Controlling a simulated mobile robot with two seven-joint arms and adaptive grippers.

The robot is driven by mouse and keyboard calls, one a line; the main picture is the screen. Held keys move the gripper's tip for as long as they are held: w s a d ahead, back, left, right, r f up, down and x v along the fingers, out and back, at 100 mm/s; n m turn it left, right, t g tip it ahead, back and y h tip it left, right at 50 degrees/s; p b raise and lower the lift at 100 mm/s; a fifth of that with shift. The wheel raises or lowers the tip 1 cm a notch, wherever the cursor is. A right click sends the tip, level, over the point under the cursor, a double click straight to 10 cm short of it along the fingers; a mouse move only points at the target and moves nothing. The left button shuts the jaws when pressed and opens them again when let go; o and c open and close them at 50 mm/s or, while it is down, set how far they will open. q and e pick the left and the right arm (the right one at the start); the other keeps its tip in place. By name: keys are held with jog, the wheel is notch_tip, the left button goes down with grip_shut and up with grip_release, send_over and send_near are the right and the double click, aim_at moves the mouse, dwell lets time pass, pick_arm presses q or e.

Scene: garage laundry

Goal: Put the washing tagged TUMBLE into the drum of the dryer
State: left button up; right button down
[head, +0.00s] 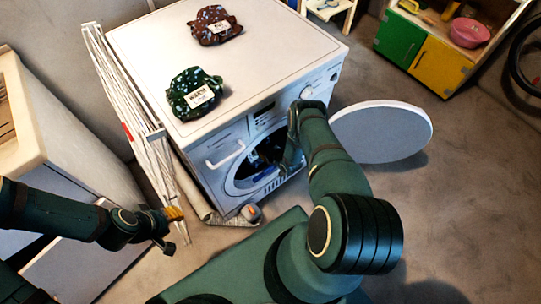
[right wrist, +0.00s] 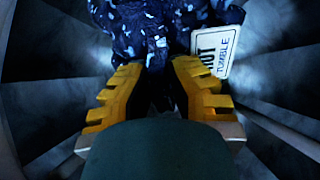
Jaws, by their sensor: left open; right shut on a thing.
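The white dryer (head: 240,60) stands with its round door (head: 385,131) swung open to the right. My right arm reaches into the drum (right wrist: 60,85). There my right gripper (right wrist: 158,75) is shut on a dark blue, white-spotted cloth (right wrist: 140,28). My left gripper (head: 174,214) is open and empty, left of the dryer.
A folded white drying rack (head: 140,130) leans along the dryer's left side. A rolled item (head: 240,215) lies on the floor in front. A green and yellow cabinet (head: 425,50) with a pink bowl (head: 468,32) stands at the back right. Floor at the right is clear.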

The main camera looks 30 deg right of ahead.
jog(key=w, duration=0.4)
jog(key=shift+a+f, duration=0.15)
jog(key=shift+f, duration=0.1)
jog(key=shift+w+a+f, duration=0.1)
jog(key=shift+w+f, duration=0.45)
jog(key=shift+f, duration=0.35)
jog(key=shift+w+f, duration=0.5)
jog(key=shift+f, duration=0.35)
jog(key=c, duration=1)
grip_release()
jog(key=shift+s, duration=0.15)
jog(key=v, duration=1.1)
jog(key=shift+s+r, duration=0.3)
